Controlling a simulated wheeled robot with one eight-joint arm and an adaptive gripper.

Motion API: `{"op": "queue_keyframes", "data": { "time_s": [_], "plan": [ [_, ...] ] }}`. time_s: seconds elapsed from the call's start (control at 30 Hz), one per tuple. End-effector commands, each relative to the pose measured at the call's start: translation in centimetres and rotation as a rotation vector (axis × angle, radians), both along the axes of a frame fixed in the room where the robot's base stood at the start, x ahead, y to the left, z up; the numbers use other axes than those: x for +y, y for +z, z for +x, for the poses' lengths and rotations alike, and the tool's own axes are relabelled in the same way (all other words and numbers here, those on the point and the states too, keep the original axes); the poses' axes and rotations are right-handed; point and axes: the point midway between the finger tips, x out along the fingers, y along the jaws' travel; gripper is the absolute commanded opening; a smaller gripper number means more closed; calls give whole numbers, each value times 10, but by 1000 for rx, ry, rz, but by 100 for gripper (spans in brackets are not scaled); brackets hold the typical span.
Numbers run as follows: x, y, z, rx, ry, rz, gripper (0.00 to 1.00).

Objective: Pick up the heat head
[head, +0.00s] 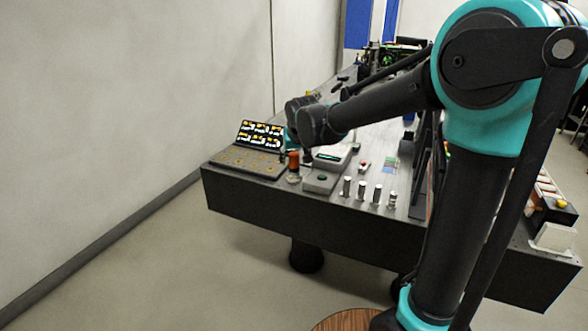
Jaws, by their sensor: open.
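An orange-red upright cylinder (293,160) on a pale round base stands near the front edge of the bench. It may be the heat head, but the view is too small to be sure. My gripper (307,157) is at the end of my arm, just right of the orange-red cylinder in the picture. It is open and small in view, partly hidden by my dark wrist. I cannot tell whether it touches anything.
A dark bench (310,208) runs toward the back. A panel with yellow and white markings (260,134) stands at its left end. A grey box with a green button (321,180) and several metal cylinders (361,189) line the front edge. My arm hides much of the right side.

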Motion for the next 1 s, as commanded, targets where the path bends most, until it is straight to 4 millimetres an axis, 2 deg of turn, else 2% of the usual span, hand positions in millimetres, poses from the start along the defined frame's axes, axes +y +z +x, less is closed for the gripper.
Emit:
{"op": "queue_keyframes", "data": {
  "time_s": [0.33,0.73,0.77,1.0],
  "plan": [
    [1,-6,3,0,0,0,52],
    [1,-6,3,0,0,0,2],
    [1,-6,3,0,0,0,0],
    [1,-5,3,0,0,0,0]
  ]
}}
